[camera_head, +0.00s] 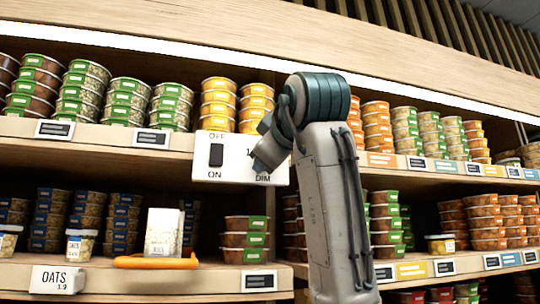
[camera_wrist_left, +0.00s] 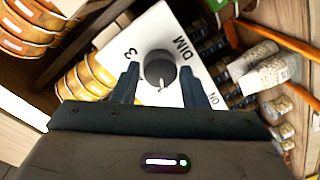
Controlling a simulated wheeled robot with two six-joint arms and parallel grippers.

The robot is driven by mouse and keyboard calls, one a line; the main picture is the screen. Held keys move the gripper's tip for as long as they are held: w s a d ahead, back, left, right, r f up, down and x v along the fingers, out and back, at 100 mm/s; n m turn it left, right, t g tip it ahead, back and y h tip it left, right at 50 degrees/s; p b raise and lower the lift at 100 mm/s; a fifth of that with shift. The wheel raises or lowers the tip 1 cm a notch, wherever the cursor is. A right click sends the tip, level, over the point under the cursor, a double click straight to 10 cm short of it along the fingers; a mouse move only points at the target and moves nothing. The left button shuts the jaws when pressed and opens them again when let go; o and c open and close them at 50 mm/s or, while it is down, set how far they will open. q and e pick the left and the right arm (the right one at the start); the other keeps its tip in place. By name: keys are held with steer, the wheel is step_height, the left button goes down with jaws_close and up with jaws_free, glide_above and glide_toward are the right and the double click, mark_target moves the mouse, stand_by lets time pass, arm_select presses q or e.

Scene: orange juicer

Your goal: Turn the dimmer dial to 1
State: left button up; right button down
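A white switch panel (camera_head: 222,174) on the shelf edge carries a black rocker switch (camera_head: 216,155), the words OFF, ON and DIM, and a "1". In the left wrist view the round dark grey dial (camera_wrist_left: 157,70) sits on the panel, with a "3" at its upper left and DIM at its upper right. Its light pointer mark points down in that view. My left gripper (camera_wrist_left: 160,76) is open, with one finger on each side of the dial; contact cannot be told. In the head view my left arm hides the dial. My right gripper is not in view.
Shelves with stacked food tubs (camera_head: 218,100) surround the panel. Below it, a white carton (camera_head: 163,232) stands by an orange-handled item (camera_head: 155,262). The space directly in front of the panel's left half is clear.

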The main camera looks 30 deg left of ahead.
arm_select(q)
steer(key=shift+o, duration=1.4)
steer(key=b+v, duration=0.4)
steer(key=v, duration=0.7)
steer(key=shift+w, duration=0.1)
